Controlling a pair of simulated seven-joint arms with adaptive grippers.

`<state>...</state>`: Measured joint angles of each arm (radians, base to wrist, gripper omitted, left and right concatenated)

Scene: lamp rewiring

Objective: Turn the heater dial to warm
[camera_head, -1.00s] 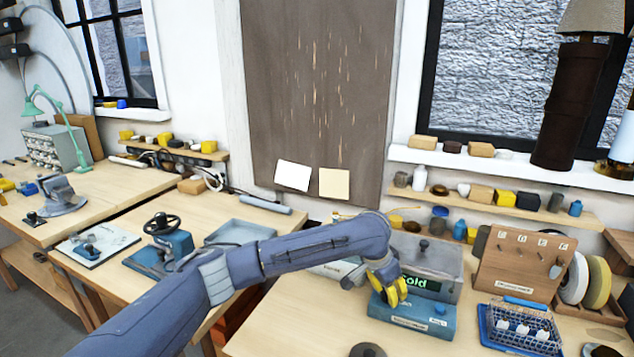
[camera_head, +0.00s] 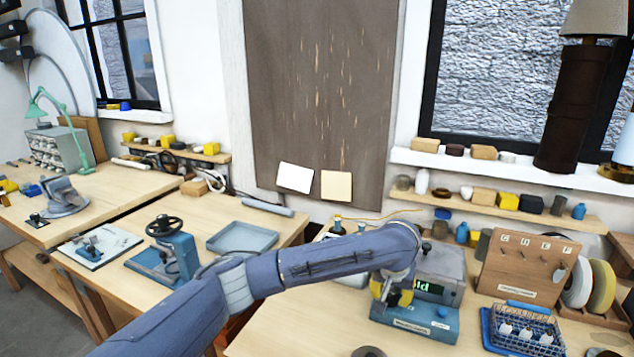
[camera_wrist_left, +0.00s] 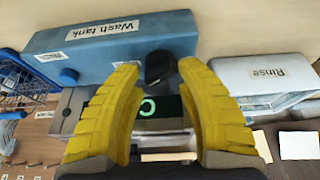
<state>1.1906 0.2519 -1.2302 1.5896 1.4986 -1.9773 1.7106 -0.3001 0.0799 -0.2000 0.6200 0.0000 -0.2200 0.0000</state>
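The wash tank has a blue front base (camera_head: 415,322) and a grey body behind it with a green-lit display (camera_head: 424,287), whose visible letters end in "ld". In the left wrist view, the blue part with the "Wash tank" label (camera_wrist_left: 100,30) lies across the top and the display (camera_wrist_left: 148,107) shows a green "C". The dark heater dial (camera_wrist_left: 160,66) sits between the yellow fingertips of my left gripper (camera_wrist_left: 160,68). The fingers are spread on either side of it, with narrow gaps. In the head view my left gripper (camera_head: 392,296) hides the dial. My right gripper is not in view.
A white "Rinse" tank (camera_wrist_left: 262,76) stands beside the wash tank. A blue wire basket (camera_head: 522,328) and a wooden hook board (camera_head: 525,265) stand to the right. The bench front left of the tank (camera_head: 290,320) is mostly clear.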

